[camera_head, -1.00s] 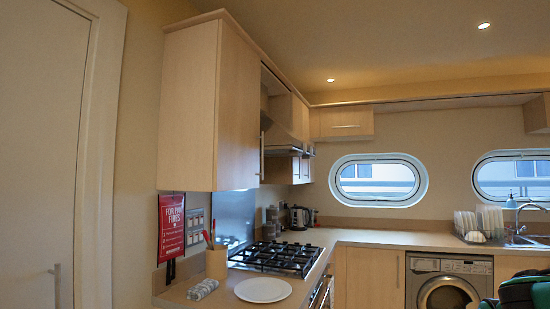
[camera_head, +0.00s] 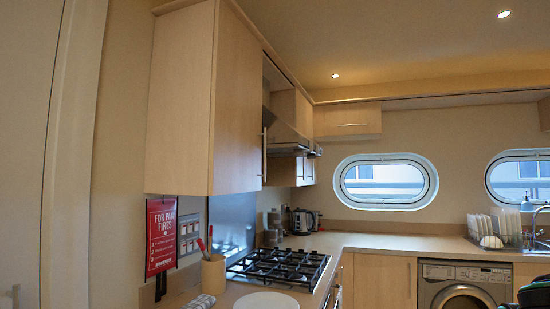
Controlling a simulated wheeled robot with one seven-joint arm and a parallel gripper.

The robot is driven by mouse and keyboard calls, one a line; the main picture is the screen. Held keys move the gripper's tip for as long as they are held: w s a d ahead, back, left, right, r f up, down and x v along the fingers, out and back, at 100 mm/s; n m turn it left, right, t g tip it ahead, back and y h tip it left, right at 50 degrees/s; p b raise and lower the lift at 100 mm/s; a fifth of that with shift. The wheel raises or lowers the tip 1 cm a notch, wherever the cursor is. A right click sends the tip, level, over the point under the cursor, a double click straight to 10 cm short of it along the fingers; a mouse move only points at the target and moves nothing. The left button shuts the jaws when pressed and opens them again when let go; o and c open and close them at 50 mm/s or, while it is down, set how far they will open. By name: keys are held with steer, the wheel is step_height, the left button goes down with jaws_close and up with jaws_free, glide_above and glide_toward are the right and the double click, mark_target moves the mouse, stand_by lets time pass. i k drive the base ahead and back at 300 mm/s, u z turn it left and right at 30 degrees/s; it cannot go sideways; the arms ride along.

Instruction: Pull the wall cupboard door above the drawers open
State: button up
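A light wood wall cupboard (camera_head: 207,100) hangs at the left of the kitchen corner. Its door (camera_head: 237,105) faces right and looks shut, with a vertical metal bar handle (camera_head: 264,154) near its lower far edge. Another small wall cupboard (camera_head: 347,120) with a horizontal handle hangs at the back. The drawers are not clearly visible below the worktop.
Below the cupboard, the worktop (camera_head: 375,244) bears a gas hob (camera_head: 278,267), a white plate (camera_head: 266,300) and a utensil pot (camera_head: 214,272). A red sign (camera_head: 161,237) hangs at the left. A cooker hood (camera_head: 287,138) is beyond the cupboard. A washing machine (camera_head: 465,285) stands at the right.

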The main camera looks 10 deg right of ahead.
mark_target(236, 104)
steer(key=u, duration=0.05)
steer(key=i, duration=1.2)
